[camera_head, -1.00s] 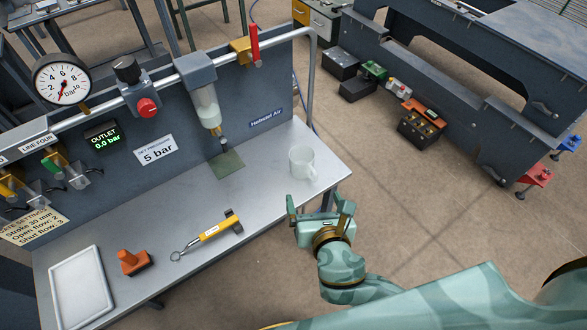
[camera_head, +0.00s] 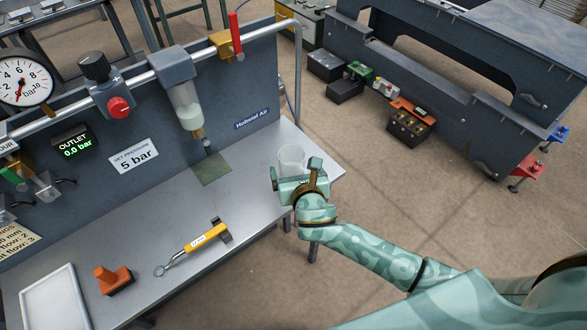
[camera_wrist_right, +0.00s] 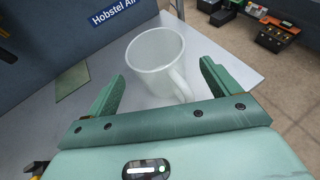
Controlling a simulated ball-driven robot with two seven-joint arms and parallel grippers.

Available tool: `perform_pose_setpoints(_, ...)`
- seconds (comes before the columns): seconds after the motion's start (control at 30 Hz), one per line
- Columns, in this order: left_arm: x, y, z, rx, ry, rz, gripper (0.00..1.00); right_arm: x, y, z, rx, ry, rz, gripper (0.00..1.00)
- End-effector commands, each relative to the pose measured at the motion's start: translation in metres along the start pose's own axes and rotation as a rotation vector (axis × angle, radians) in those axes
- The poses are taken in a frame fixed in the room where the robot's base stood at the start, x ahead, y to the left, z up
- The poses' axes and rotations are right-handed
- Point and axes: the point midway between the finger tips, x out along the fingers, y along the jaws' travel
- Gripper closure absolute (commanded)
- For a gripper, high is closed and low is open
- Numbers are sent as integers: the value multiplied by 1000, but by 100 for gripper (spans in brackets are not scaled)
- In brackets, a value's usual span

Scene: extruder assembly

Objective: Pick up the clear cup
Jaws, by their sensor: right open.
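The clear cup (camera_head: 291,157) is a translucent mug standing upright near the right end of the metal bench. In the right wrist view the cup (camera_wrist_right: 155,62) lies ahead of and between the fingers, with its handle toward the lower right. My right gripper (camera_head: 295,168) is at the bench's right front edge, just in front of the cup, and partly hides its lower part. In the right wrist view the right gripper (camera_wrist_right: 160,85) is open, a finger to each side, and not closed on the cup. My left gripper is not in view.
The metal bench (camera_head: 185,215) holds a yellow-handled tool (camera_head: 200,238), an orange stamp-like item (camera_head: 113,279) and a white tray (camera_head: 55,305). A panel with a gauge (camera_head: 22,82) and a hanging filter bowl (camera_head: 187,103) rises behind. Open floor lies to the right.

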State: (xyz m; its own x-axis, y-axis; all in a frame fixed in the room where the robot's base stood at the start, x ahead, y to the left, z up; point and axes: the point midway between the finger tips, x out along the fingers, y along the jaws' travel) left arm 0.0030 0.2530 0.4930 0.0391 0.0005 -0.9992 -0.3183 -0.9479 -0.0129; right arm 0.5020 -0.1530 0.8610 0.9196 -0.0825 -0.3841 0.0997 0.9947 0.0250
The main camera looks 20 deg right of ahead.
Motion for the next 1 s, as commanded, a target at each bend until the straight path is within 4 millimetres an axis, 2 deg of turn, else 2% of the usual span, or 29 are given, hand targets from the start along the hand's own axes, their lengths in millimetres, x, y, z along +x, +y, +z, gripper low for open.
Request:
perform_pose_setpoints(0.1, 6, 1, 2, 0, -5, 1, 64, 14, 0, -1, 0, -1, 1, 12)
perform_pose_setpoints(0.33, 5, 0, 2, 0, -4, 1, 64, 14, 0, 1, 1, -1, 1, 12)
perform_pose_setpoints(0.37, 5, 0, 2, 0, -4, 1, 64, 14, 0, 1, 1, -1, 1, 17)
perform_pose_setpoints(0.5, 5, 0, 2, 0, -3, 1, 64, 14, 0, 1, 1, -1, 1, 56)
perform_pose_setpoints(0.53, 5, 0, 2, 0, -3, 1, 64, 14, 0, 1, 1, -1, 1, 60)
perform_pose_setpoints(0.83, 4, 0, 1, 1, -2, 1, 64, 14, 0, 2, 1, -1, 1, 61)
perform_pose_setpoints(1.0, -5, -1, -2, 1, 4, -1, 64, 8, 1, 17, 2, -3, 1, 61)
